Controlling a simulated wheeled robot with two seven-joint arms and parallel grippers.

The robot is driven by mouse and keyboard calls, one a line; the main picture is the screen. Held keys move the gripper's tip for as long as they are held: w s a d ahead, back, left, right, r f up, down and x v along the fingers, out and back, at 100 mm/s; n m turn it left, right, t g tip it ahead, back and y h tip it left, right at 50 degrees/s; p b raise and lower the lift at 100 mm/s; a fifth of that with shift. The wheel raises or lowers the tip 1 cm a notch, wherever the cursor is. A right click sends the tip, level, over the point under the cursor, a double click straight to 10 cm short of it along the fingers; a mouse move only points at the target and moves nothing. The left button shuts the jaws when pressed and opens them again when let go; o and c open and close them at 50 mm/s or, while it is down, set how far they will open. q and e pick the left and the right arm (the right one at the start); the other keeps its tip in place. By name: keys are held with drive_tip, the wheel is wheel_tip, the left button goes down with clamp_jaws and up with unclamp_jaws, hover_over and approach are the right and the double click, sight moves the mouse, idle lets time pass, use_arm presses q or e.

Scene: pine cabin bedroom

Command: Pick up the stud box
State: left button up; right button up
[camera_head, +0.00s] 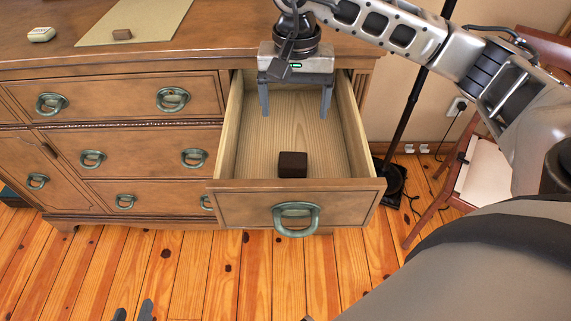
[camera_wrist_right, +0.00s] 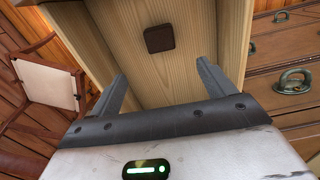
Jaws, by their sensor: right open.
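A small dark brown box (camera_head: 293,165), which I take to be the stud box, lies in the open top right drawer (camera_head: 256,135), near its front panel. It also shows in the right wrist view (camera_wrist_right: 159,38), beyond my fingertips. My right gripper (camera_head: 295,112) is open and empty over the back part of the drawer, apart from the box. It also shows in the right wrist view (camera_wrist_right: 162,82). The two fingertips of my left gripper (camera_head: 133,311) show at the bottom edge in the head view, apart with nothing between them.
A black stand (camera_head: 408,115) and a chair (camera_head: 485,170) are right of the drawer. The floor in front is clear.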

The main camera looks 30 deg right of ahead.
hover_over(293, 159)
wheel_tip(293, 159, down, 9)
drive_tip(key=shift+s+f, duration=0.1)
drive_tip(key=shift+f, duration=0.05)
drive_tip(key=shift+f+p, duration=0.35)
drive_tip(key=shift+f, duration=2.7)
drive_tip(key=c, duration=1.1)
